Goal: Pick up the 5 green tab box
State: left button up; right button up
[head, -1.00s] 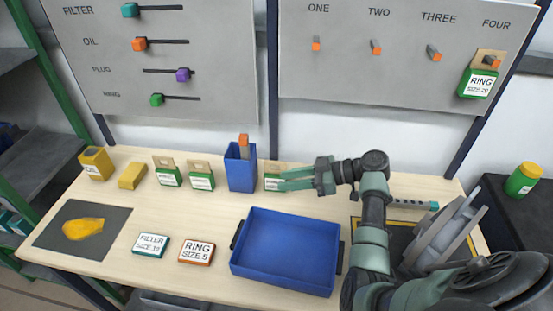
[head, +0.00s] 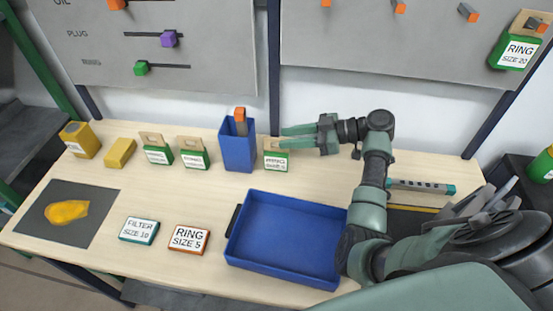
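Three green boxes with tan hang tabs and white labels stand along the back of the table: a left one (head: 157,155), a middle one (head: 194,158) and a right one (head: 276,163). Their label print is too small to read surely. My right gripper (head: 285,139) is open, with its two fingers pointing left at the upper right of the right green box, level with its tab. I cannot tell whether the fingers touch the tab. Another green box (head: 516,53), labelled RING SIZE 20, hangs on the wall panel's right hook. My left gripper is out of view.
A blue upright bin (head: 237,154) stands just left of the right green box. A blue tray (head: 285,272) lies in front. FILTER (head: 138,231) and RING SIZE 5 (head: 189,240) boxes lie at the front. Yellow boxes (head: 120,153) stand at the back left.

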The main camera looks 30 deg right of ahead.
aim_at(269, 141)
jog(key=x, duration=0.7)
jog(key=shift+f+b, duration=0.15)
jog(key=shift+b, duration=0.25)
grip_shut()
dwell(0.9)
